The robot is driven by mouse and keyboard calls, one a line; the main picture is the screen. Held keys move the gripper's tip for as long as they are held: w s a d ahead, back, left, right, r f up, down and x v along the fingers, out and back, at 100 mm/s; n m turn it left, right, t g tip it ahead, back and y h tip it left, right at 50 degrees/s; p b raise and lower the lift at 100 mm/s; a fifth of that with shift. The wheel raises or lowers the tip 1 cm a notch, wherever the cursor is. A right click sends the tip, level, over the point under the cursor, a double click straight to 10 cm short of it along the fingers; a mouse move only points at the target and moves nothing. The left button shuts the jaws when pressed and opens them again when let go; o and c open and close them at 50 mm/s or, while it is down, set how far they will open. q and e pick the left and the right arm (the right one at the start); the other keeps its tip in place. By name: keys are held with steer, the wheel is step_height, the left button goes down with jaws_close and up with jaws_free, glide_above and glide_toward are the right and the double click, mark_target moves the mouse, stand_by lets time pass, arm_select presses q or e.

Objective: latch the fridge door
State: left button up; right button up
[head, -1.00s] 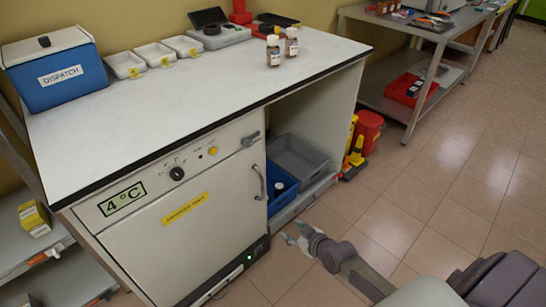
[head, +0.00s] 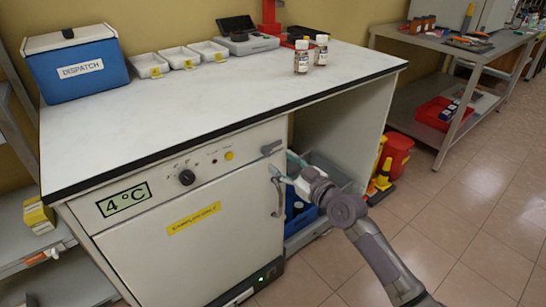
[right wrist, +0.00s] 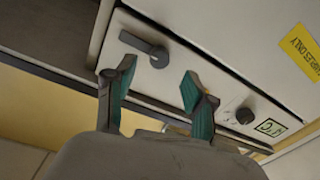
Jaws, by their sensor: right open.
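The white fridge door (head: 165,250) is under the worktop at the left and looks closed. It bears a yellow label (head: 194,219) and a vertical grey handle (head: 278,192). The small grey latch lever (head: 272,147) sits at the door's upper right corner; in the right wrist view the lever (right wrist: 143,46) lies slanted on the panel. My right gripper (head: 283,166) is open and empty, just in front of the lever and above the handle. Its two green fingers (right wrist: 158,80) are apart, with the lever beyond them. My left gripper is out of view.
A black dial (head: 186,177) and a 4 °C sign (head: 124,199) are on the fridge front. The worktop (head: 200,105) juts out above. Right of the fridge is an open bay with a grey crate (head: 328,170). The floor (head: 440,225) at the right is clear.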

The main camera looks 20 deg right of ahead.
mark_target(269, 154)
steer(key=x, duration=0.4)
steer(key=shift+w+a, duration=0.15)
steer(key=shift+w, duration=0.2)
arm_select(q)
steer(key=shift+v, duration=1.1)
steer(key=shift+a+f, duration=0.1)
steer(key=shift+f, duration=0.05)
arm_select(e)
jaws_close()
